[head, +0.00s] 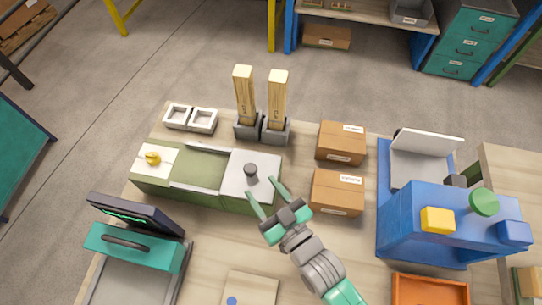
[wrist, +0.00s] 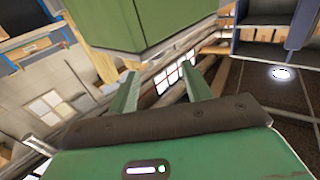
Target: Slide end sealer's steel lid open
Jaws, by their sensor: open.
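The end sealer appears to be the long green machine (head: 205,193) on the bench in the head view. A pale steel lid (head: 238,184) with a dark round knob (head: 250,170) covers its right end. In the wrist view the open fingers (wrist: 162,82) point up toward a green body (wrist: 140,22), probably the sealer; the knob is not seen there.
Two wooden posts (head: 244,95) stand in grey holders behind the sealer. Two cardboard boxes (head: 338,192) sit to the right, then a blue machine (head: 440,225). A teal-framed screen unit (head: 135,240) stands front left.

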